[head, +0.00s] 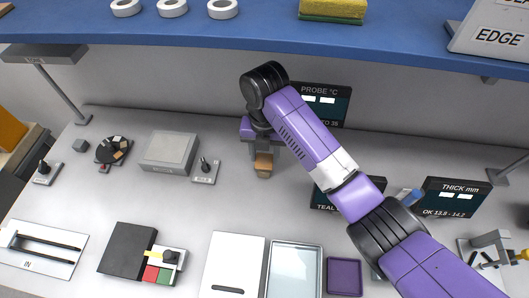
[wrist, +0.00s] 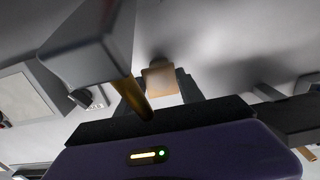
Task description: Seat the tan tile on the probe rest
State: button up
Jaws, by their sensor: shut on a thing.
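My gripper (head: 263,162) is shut on the tan tile (head: 263,172), near the back wall under the PROBE °C display (head: 322,103). In the wrist view the tile (wrist: 160,80) sits between the two fingertips (wrist: 160,90). A dark grey block (wrist: 88,45) with a brass rod (wrist: 134,93) hangs close to the wrist camera, left of the tile in the picture. I cannot make out a probe rest for certain; my arm and gripper cover that area in the head view. Whether the tile touches anything below it is not clear.
A grey box (head: 170,150) and a small joystick (head: 205,170) stand left of my gripper. A blue shelf (head: 230,36) overhangs the back. Bare table surrounds the gripper's front.

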aim_at(265, 159)
jog(key=shift+f, duration=0.2)
jog(key=shift+f+b, duration=0.7)
jog(key=shift+f, duration=0.5)
jog(key=shift+s+f, duration=0.15)
jog(key=shift+f, duration=0.25)
